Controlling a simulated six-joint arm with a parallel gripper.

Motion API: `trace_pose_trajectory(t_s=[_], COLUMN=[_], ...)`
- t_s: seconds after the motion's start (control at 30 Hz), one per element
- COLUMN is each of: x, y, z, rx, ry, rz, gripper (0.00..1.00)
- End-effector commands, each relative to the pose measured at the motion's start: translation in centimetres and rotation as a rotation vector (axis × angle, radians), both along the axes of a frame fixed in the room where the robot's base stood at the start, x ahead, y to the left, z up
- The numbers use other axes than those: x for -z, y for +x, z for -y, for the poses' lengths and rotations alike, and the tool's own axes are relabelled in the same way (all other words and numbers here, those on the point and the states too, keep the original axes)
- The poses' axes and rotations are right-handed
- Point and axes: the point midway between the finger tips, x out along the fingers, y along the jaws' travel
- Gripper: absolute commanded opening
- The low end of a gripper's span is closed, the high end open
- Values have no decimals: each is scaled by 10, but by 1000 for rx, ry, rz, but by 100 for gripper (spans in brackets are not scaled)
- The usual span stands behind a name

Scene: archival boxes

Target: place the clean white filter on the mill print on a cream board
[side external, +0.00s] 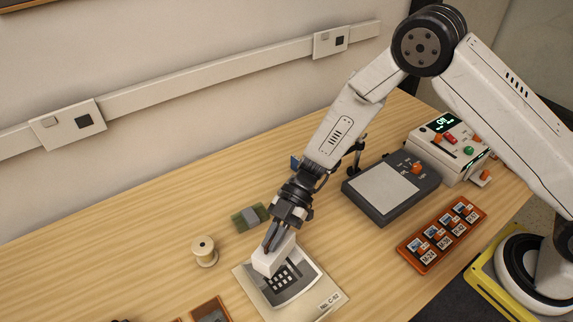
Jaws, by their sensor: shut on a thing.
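My gripper (273,243) points down and is shut on a white block-like piece, the clean white filter (268,262). The filter is over the upper left part of the mill print (300,286), a grey picture with dark squares on a cream board (327,307). The board lies flat on the table near the bottom of the view and has a dark printed label at its lower right. The filter hides part of the print. I cannot tell whether it touches the print or is just above it.
A spool (204,251) stands left of the board, and a green and grey pad (250,216) lies behind it. A dark flat device (383,187), an orange tray of labelled pieces (441,236) and a white control box (450,147) are at right. A brown-framed item (211,311) is at lower left.

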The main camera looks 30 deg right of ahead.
Motion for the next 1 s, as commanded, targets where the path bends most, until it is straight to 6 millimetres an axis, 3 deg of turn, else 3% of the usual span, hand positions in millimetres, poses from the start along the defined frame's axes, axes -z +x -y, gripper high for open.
trace_pose_trajectory(t_s=[0.4,0.9,1.0], x=[33,39,39], y=[4,4,4], z=[-2,-2,-2], rx=[0,0,0], ry=[1,0,0], rz=[-1,0,0], gripper=[0,0,34])
